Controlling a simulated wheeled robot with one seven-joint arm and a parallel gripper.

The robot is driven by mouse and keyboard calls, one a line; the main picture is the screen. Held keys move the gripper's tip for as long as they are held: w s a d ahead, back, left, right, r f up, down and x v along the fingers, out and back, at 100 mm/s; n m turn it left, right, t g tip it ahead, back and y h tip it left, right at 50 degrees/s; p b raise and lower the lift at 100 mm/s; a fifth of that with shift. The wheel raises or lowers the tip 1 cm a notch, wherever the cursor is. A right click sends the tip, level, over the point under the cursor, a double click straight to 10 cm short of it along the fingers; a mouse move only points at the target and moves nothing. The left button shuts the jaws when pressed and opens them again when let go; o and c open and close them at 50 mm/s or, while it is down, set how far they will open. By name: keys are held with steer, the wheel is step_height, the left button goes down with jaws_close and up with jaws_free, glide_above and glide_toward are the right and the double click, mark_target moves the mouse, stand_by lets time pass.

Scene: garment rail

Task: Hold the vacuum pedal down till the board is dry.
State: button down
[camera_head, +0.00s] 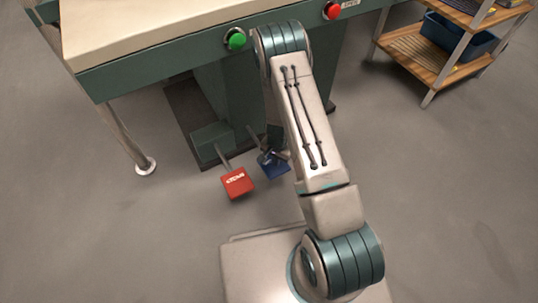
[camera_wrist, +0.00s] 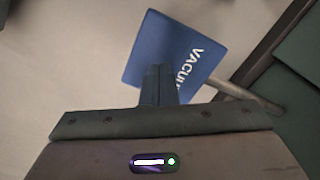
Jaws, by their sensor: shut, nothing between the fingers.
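The blue vacuum pedal (camera_head: 273,169) is on the floor side of the machine, low under the board, right of the red pedal. In the wrist view the blue plate (camera_wrist: 165,42) with white lettering, partly covered, lies just beyond my fingertips. My gripper (camera_wrist: 159,70) is shut and empty, its tips over the near part of the plate. Whether they touch it I cannot tell. In the head view my gripper (camera_head: 268,155) is small and partly hidden by my arm. The cream board (camera_head: 170,28) shows at the top; its wetness cannot be seen.
The red pedal (camera_head: 237,183) with white lettering stands close left of the blue one. A green button (camera_head: 235,39) and a red button (camera_head: 332,10) are on the board's front edge. A wooden shelf (camera_head: 425,58) with a blue bin (camera_head: 455,38) stands right. Floor at left is clear.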

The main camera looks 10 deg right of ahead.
mark_target(276, 169)
steer(key=shift+f, duration=0.1)
steer(key=shift+f+b, duration=2.15)
steer(key=shift+f, duration=1.05)
steer(key=shift+s, duration=0.1)
stand_by(1.3)
step_height(276, 169, up, 10)
steer(key=p, duration=0.6)
steer(key=shift+f+p, duration=0.2)
steer(key=shift+p, duration=0.15)
steer(key=shift+r, duration=0.1)
